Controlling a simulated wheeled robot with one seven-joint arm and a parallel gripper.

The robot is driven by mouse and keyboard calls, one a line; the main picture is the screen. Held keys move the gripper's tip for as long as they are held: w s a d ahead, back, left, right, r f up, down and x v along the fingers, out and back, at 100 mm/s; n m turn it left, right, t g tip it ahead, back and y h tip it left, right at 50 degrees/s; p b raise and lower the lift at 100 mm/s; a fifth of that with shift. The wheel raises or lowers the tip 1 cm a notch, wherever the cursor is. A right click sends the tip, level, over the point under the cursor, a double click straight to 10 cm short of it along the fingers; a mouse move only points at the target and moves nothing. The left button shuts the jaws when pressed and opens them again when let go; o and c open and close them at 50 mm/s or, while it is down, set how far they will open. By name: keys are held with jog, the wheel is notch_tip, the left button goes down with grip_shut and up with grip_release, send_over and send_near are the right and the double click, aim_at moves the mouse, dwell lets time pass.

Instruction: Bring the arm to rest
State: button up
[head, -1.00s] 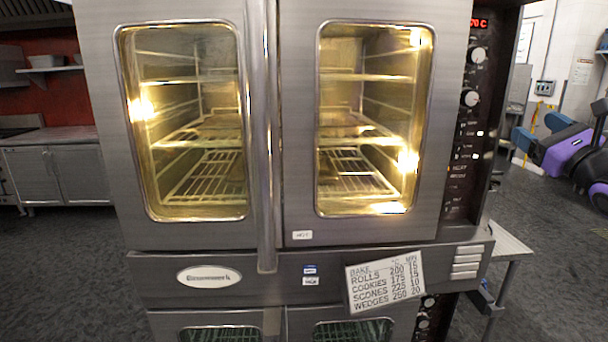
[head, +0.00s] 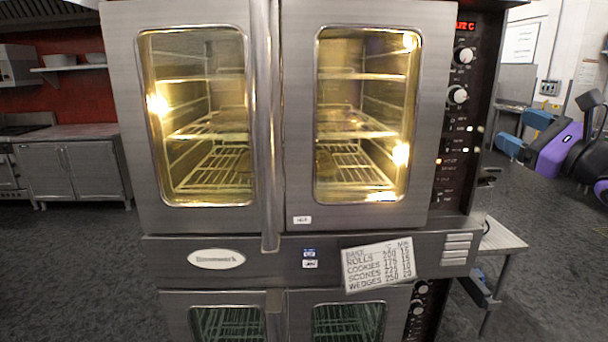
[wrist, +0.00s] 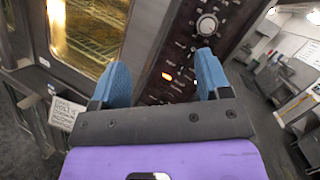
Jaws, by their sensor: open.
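My gripper (head: 523,134) is at the right side of the head view, to the right of the oven's control panel, with my purple and black wrist behind it. In the wrist view my gripper (wrist: 160,82) shows two blue fingers spread apart with nothing between them. The oven's dark control panel (wrist: 185,60) lies beyond the fingers, with a round knob (wrist: 207,25) and a lit orange light. The fingers appear apart from the panel.
A double oven (head: 270,250) with lit glass doors stands in front, both doors shut. A baking-times sign (head: 378,265) is on its front. A small metal table (head: 500,238) stands right of the oven. Open grey floor (head: 545,290) lies at the right; a steel cabinet (head: 75,172) is at the far left.

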jog(key=s+a+f+n+g+y, duration=0.1)
jog(key=s+a+f+n+g, duration=0.1)
jog(key=s+a+n+g, duration=0.5)
jog(key=s+a+f+n+g+y, duration=0.1)
jog(key=s+a+f+n+g, duration=0.3)
jog(key=a, duration=0.5)
jog(key=s+d+f+n+g+h, duration=0.1)
jog(key=s+d+n+h, duration=0.1)
jog(key=s+n+h, duration=0.3)
jog(key=s+d+f+n+g+h, duration=0.1)
jog(key=s+d+n+h, duration=0.2)
jog(key=s+n+h, duration=0.3)
jog(key=shift+s+d+n, duration=0.25)
jog(key=shift+s+n, duration=0.45)
jog(key=shift+n, duration=0.3)
